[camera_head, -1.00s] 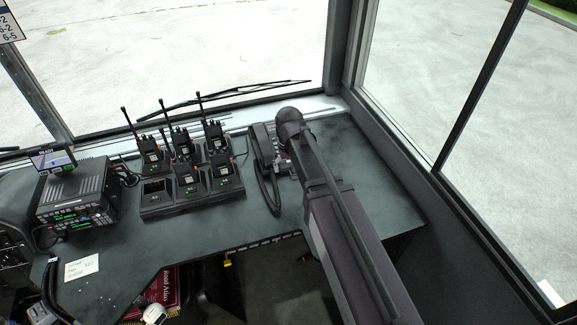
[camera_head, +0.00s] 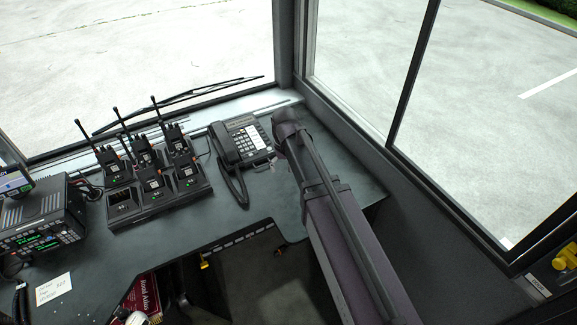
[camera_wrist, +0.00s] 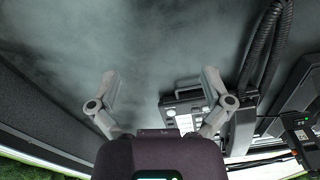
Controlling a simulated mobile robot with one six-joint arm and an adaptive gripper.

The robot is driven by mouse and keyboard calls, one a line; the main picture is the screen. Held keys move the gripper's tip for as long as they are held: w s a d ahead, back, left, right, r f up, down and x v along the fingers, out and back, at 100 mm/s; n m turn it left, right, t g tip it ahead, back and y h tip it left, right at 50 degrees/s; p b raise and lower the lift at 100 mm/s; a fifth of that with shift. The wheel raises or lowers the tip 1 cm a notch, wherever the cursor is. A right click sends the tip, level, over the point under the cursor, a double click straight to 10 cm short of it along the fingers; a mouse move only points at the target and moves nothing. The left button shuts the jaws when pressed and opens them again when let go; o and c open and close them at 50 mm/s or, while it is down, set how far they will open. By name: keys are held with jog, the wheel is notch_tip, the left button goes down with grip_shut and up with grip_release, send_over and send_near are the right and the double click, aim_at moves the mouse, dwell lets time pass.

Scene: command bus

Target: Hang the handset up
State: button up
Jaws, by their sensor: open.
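The black desk phone (camera_head: 250,138) stands on the dark counter near the windscreen, its white key labels showing. Its black handset (camera_head: 222,146) lies along the phone's left side and looks seated on the cradle. The coiled cord (camera_head: 237,186) loops onto the counter in front. In the wrist view the phone (camera_wrist: 186,112) shows partly behind my gripper's right finger, with the handset (camera_wrist: 243,128) to the right of it. My gripper (camera_wrist: 160,76) is open and empty, with bare counter between its fingertips. In the head view my arm hides most of it, right of the phone.
A charger rack (camera_head: 160,196) with several radios stands left of the phone. A radio console (camera_head: 42,222) is at the far left. A paper note (camera_head: 53,289) lies on the counter. Window posts and the side wall bound the right.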

jog(key=shift+s+d, duration=0.3)
jog(key=shift+d, duration=0.35)
jog(key=shift+d, duration=0.1)
jog(key=s+d+m, duration=0.1)
jog(key=s+d, duration=0.4)
jog(key=d, duration=0.3)
jog(key=s+d+m, duration=0.2)
jog(key=s+d, duration=0.4)
jog(key=d, duration=0.3)
jog(key=shift+s+d+r, duration=0.25)
jog(key=shift+r, duration=0.05)
dwell(1.3)
